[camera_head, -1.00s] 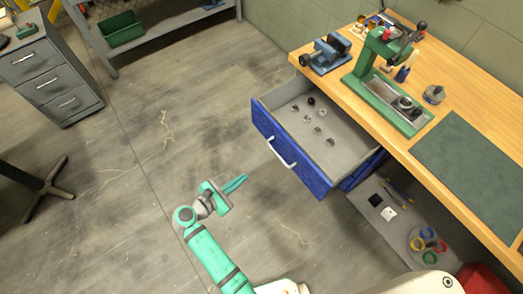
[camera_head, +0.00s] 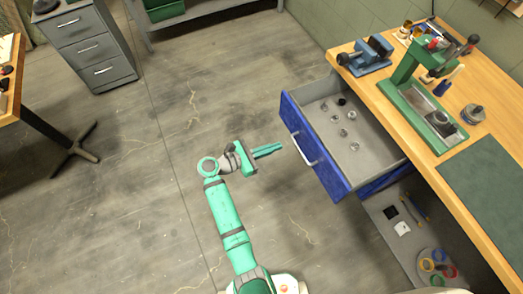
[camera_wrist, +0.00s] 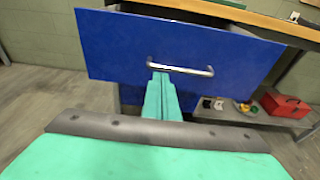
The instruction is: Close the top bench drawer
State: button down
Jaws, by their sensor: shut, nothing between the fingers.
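The top bench drawer (camera_head: 316,150) has a blue front with a silver bar handle (camera_head: 303,150). It is pulled out well from under the wooden bench, with several small round parts (camera_head: 352,116) inside. In the wrist view the blue drawer front (camera_wrist: 120,45) fills the upper middle, with its handle (camera_wrist: 185,70) just above my fingertips. My gripper (camera_head: 281,147) is shut and empty, its teal fingers pointing at the drawer front. In the head view a small gap shows between the fingertips and the handle. In the wrist view the fingertips (camera_wrist: 161,76) overlap the handle's left part; contact cannot be told.
A wooden bench (camera_head: 455,170) carries a green press (camera_head: 415,105), a blue vise (camera_head: 365,55) and a dark green mat (camera_head: 490,175). A lower shelf (camera_head: 385,215) holds coloured rings and small items. A grey cabinet (camera_head: 85,45) stands at upper left. The floor (camera_head: 130,180) around my arm is clear.

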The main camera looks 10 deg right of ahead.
jog(key=shift+x, duration=2.45)
jog(key=shift+s+r, duration=0.1)
